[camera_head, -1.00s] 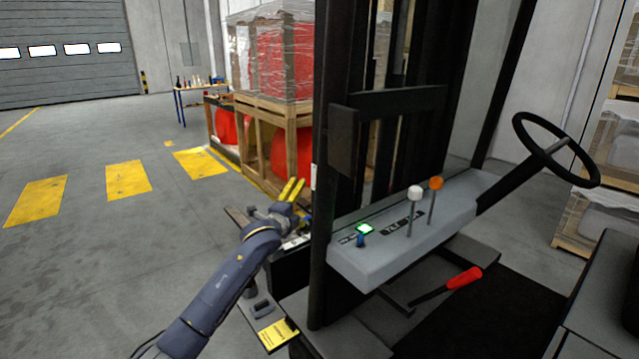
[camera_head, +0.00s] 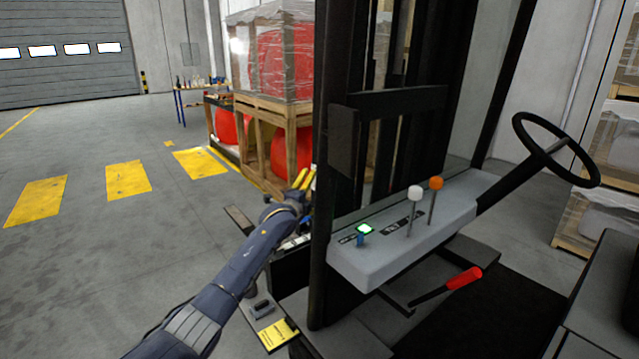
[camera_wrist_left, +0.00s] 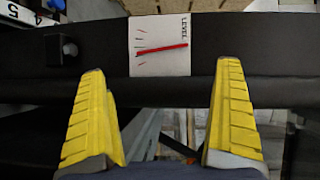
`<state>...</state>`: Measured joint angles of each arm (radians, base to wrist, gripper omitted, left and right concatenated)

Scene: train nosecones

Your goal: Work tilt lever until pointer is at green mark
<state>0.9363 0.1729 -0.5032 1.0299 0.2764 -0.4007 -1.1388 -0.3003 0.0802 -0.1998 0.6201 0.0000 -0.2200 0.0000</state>
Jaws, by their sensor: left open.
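A slanted grey console (camera_head: 390,248) carries a lever with a white knob (camera_head: 415,193) and one with an orange knob (camera_head: 436,183). The dark labels are too small to read surely, so I cannot tell which lever is tilt.
The black mast post (camera_head: 335,120) rises between my left arm and the console. A steering wheel (camera_head: 555,150) and a red-handled lever (camera_head: 463,279) are at the right. A wooden crate (camera_head: 275,110) stands behind. The floor at left is clear.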

